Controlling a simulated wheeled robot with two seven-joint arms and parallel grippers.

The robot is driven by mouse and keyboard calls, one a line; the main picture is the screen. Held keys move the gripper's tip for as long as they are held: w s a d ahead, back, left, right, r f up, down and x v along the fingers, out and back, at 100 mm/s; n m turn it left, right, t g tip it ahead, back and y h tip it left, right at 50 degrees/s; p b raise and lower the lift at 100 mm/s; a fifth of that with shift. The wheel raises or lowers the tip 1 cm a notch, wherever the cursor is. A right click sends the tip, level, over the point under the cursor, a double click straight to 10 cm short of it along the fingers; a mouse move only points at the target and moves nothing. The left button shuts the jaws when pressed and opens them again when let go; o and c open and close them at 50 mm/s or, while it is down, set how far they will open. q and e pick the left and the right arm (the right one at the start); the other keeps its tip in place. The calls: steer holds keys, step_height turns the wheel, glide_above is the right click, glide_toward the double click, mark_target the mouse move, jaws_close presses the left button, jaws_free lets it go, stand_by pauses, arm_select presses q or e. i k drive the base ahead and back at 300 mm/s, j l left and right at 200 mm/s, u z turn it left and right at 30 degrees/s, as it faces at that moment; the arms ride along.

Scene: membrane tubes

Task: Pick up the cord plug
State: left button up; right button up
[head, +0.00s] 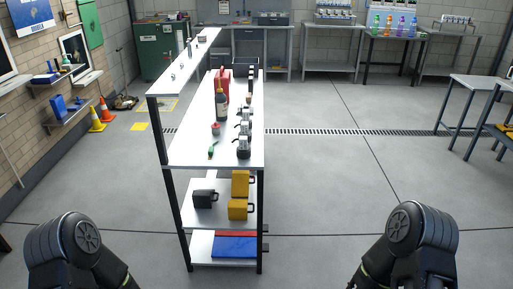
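I cannot make out a cord plug for certain in the head view. Small items stand on the white top of the shelf rack (185,153): a small green item (211,151) near the front edge, a small red item (215,129) behind it, a dark bottle (221,106), and several grey and black metal parts (243,145) along the right side. They are too small to tell as a plug. Dark links of both my arms show at the bottom left and bottom right corners. Neither gripper is in view.
Lower shelves hold a black mug-like item (204,199), yellow ones (239,184), and a blue item (235,247). A red canister (220,82) stands on top. Cones (96,120) stand left; a table (483,90) stands right. Floor right of the rack is clear.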

mark_target(243, 146)
steer(key=z, duration=5.1)
steer(key=k+u, duration=0.15)
steer(key=k, duration=0.45)
steer(key=u, duration=2.55)
